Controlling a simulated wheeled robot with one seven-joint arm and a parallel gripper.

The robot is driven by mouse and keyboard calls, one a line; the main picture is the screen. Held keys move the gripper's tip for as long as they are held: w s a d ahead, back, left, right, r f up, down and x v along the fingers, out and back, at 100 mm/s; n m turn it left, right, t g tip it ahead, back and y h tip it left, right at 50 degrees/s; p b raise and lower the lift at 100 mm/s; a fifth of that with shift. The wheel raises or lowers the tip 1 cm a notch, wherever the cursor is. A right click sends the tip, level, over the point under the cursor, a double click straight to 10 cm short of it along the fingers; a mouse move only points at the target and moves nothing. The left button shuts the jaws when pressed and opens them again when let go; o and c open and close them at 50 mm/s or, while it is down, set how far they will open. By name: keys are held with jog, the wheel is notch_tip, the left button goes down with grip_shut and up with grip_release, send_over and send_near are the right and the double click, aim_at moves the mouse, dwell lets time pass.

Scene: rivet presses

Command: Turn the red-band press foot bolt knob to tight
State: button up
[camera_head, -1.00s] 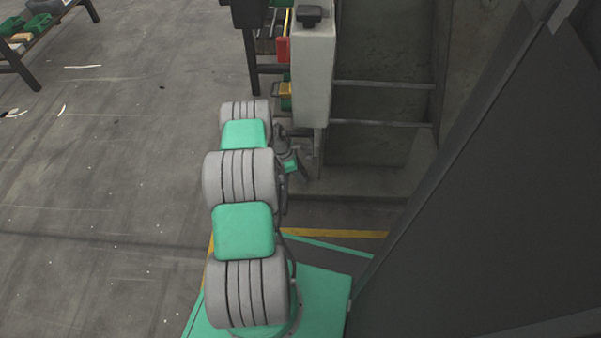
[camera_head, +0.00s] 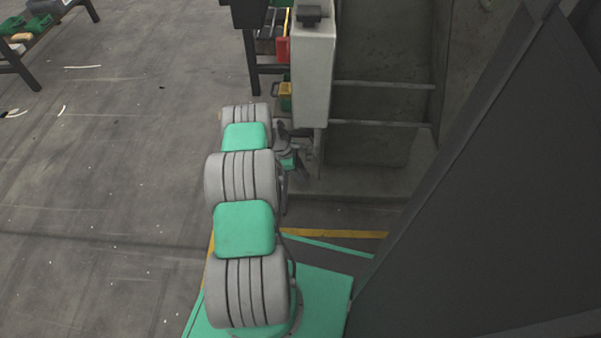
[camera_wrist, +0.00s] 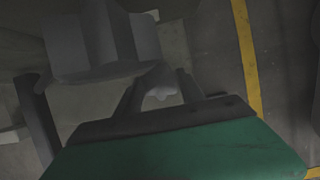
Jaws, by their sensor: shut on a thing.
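In the wrist view my gripper (camera_wrist: 158,88) has two dark fingers reaching up from its green body. A grey winged part with a rounded rim, which looks like the foot bolt knob (camera_wrist: 100,45), covers the upper left and overlaps the finger side. The fingers are shut on it, though the contact is dark and partly hidden. A small pale rounded piece (camera_wrist: 161,92) shows between the fingers. In the head view my gripper (camera_head: 300,145) is low at the foot of the pale grey press column (camera_head: 313,80). The knob and any red band cannot be made out there.
A concrete recess with two horizontal bars (camera_head: 385,85) lies right of the column. A large dark panel (camera_head: 480,200) fills the right side. Red and yellow bins (camera_head: 284,50) sit behind the column. A rack (camera_head: 40,30) stands far left. The floor on the left is open.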

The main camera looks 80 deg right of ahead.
jog(key=shift+d+m+y, duration=0.1)
jog(key=shift+m+y, duration=0.7)
jog(key=shift+m, duration=1.3)
jog(key=o, duration=1.4)
jog(key=shift+c, duration=0.2)
jog(key=shift+r, duration=0.1)
jog(key=p+v, duration=0.3)
jog(key=v, duration=0.4)
jog(key=shift+r, duration=0.25)
jog(key=shift+w, duration=0.15)
